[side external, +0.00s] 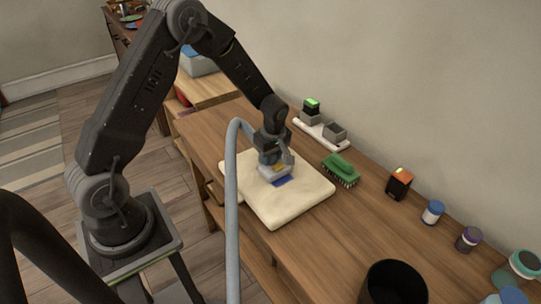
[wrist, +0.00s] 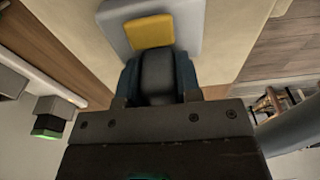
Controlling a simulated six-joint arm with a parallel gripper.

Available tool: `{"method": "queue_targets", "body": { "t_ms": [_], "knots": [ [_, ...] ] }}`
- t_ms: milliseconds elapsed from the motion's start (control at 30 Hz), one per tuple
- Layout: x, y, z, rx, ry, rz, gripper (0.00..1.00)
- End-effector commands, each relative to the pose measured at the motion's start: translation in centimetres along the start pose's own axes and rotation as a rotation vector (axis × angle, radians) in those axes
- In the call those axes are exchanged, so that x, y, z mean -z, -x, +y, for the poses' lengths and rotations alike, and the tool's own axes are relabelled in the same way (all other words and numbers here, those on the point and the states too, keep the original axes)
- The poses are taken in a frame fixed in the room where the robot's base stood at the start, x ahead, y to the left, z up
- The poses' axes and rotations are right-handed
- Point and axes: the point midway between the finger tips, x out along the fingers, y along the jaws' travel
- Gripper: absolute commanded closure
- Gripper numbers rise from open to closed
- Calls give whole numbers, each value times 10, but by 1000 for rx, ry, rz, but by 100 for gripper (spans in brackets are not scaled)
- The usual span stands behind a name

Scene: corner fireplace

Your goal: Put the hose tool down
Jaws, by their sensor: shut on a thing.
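The hose tool has a pale grey head (side external: 275,171) with a yellow patch, and a thick grey hose (side external: 233,200) that arches up and drops in front of the table. The head is at the cream pad (side external: 303,203), next to a blue patch (side external: 283,182); I cannot tell if it touches the pad. My gripper (side external: 270,156) points down just above the head and is shut on the tool. In the wrist view, the grey head with its yellow patch (wrist: 152,32) lies just beyond my gripper (wrist: 158,78); the grip itself is partly hidden.
A green brush (side external: 341,170) stands right of the pad. Behind it is a white holder (side external: 322,134) with grey blocks. An orange-topped black box (side external: 399,183), several jars and a black bin (side external: 395,285) are to the right. Bare wood (side external: 345,225) lies between pad and jars.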

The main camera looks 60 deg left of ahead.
Motion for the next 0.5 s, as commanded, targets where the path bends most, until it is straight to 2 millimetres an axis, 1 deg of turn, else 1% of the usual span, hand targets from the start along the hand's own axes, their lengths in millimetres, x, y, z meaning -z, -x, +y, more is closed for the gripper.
{"method": "queue_targets", "body": {
  "t_ms": [200, 233, 500],
  "knots": [
    [0, -3, 0, 1, 0, 0, 87],
    [0, -4, 0, 2, 0, 0, 67],
    [0, -3, 0, 1, -1, 0, 43]
  ]
}}
